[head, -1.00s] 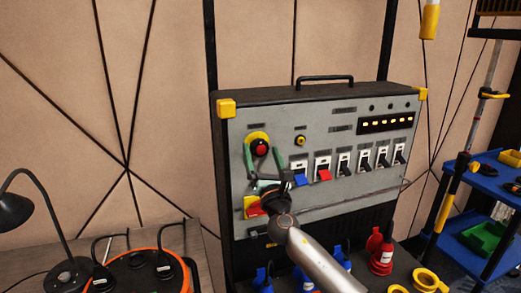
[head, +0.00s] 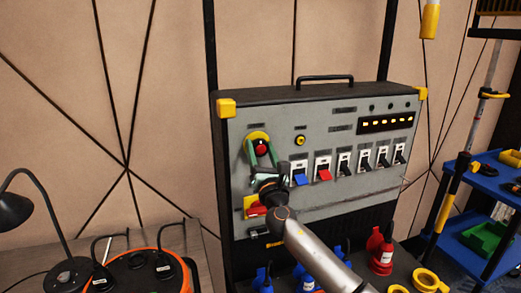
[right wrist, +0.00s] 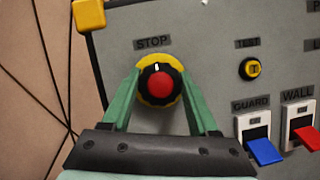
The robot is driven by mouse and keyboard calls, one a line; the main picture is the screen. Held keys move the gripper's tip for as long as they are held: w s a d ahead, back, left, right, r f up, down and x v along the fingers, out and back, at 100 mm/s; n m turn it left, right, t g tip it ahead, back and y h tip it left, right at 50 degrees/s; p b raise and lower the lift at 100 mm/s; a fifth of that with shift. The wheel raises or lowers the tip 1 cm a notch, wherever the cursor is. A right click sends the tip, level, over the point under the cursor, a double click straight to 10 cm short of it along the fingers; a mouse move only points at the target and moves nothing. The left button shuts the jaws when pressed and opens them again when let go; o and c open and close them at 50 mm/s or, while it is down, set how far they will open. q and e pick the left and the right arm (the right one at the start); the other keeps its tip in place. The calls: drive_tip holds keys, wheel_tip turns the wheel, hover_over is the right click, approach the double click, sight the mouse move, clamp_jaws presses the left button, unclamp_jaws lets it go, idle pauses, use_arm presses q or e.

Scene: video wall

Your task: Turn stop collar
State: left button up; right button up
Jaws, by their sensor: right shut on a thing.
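The stop collar is a black knurled ring (right wrist: 147,75) around a red button (right wrist: 160,86), in front of a yellow disc (right wrist: 158,60) under a STOP label. A white mark on the collar points up. In the head view the red button (head: 261,148) shows at the panel's upper left. My right gripper (right wrist: 159,78) has its two green fingers on either side of the collar, shut on it. In the head view the right gripper (head: 261,152) reaches up to the collar from below. My left gripper is not in view.
Right of the collar are a yellow TEST button (right wrist: 251,68), a blue GUARD switch (right wrist: 264,151) and a red WALL switch (right wrist: 307,137). A red-and-yellow handle (head: 255,208) sits below, close to my right wrist. A desk lamp (head: 14,212) stands at left.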

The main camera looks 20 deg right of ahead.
drive_tip(key=c, duration=0.6)
drive_tip(key=shift+m+h, duration=0.4)
drive_tip(key=shift+m, duration=0.1)
drive_tip(key=m+g+h, duration=0.1)
drive_tip(key=m, duration=0.3)
drive_tip(key=shift+h, duration=0.4)
drive_tip(key=shift+r+m+g+h, duration=0.1)
drive_tip(key=shift+m+g+h, duration=0.35)
drive_tip(key=shift+m, duration=1)
drive_tip(key=shift+m+g+h, duration=0.45)
drive_tip(key=shift+m, duration=1)
drive_tip(key=o, duration=1.4)
